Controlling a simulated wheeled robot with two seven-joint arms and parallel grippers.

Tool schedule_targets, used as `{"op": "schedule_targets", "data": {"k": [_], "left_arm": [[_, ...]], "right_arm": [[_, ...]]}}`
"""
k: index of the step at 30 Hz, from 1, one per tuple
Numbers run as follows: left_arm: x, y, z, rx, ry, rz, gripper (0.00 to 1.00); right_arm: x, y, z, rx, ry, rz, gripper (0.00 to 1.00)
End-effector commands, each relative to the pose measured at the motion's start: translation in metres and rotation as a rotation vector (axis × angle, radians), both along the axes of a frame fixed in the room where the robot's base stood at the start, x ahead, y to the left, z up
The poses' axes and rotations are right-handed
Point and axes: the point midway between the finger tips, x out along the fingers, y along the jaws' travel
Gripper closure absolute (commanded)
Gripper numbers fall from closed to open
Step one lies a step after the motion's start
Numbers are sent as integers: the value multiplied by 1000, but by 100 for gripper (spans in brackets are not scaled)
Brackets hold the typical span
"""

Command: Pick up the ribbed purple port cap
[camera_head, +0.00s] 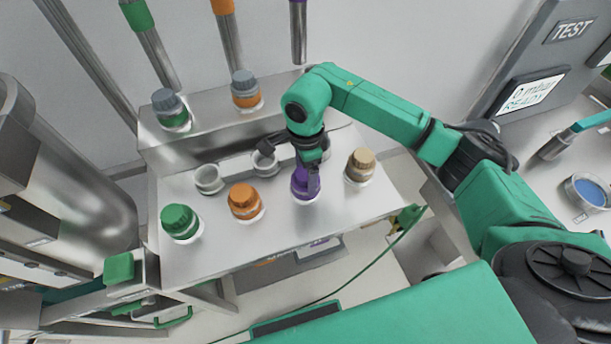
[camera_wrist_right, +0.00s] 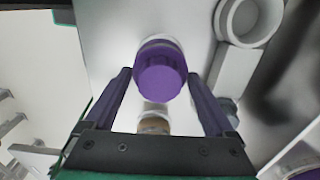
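The ribbed purple port cap (camera_head: 301,184) sits on a white round base on the steel bench, between the orange and tan caps. My right gripper (camera_head: 312,186) hangs over it from above and hides part of it. In the right wrist view, the purple cap (camera_wrist_right: 160,76) shows between and just beyond the tips of the two spread fingers. I see a gap on each side of it, and the gripper holds nothing. My left gripper is not in view.
An orange cap (camera_head: 244,201) and a green cap (camera_head: 180,221) stand left of it, a tan cap (camera_head: 361,164) right. Open white ports (camera_head: 208,179) lie behind. Grey caps (camera_head: 245,86) stand on the raised shelf. Bare bench (camera_head: 250,248) lies in front.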

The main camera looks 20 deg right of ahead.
Motion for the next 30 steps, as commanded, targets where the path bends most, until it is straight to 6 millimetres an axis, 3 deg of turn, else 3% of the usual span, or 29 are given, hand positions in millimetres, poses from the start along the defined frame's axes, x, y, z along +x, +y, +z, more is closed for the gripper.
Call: {"op": "schedule_targets", "data": {"k": [1,3,4,11,17,20,25,27,30], "left_arm": [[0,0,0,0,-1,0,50],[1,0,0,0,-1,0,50],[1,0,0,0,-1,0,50],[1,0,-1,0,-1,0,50],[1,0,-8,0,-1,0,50],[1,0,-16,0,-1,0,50],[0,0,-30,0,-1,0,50],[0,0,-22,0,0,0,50],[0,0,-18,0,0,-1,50]], "right_arm": [[0,0,0,1,-1,0,57],[0,0,0,1,-1,0,84],[0,0,0,1,-1,0,87],[1,1,2,2,-2,0,87],[2,1,22,3,-6,-1,87],[2,1,46,4,-10,0,87],[2,1,112,3,-11,1,87],[2,0,144,-1,-10,-2,87],[1,0,172,-2,-7,-1,87]]}}
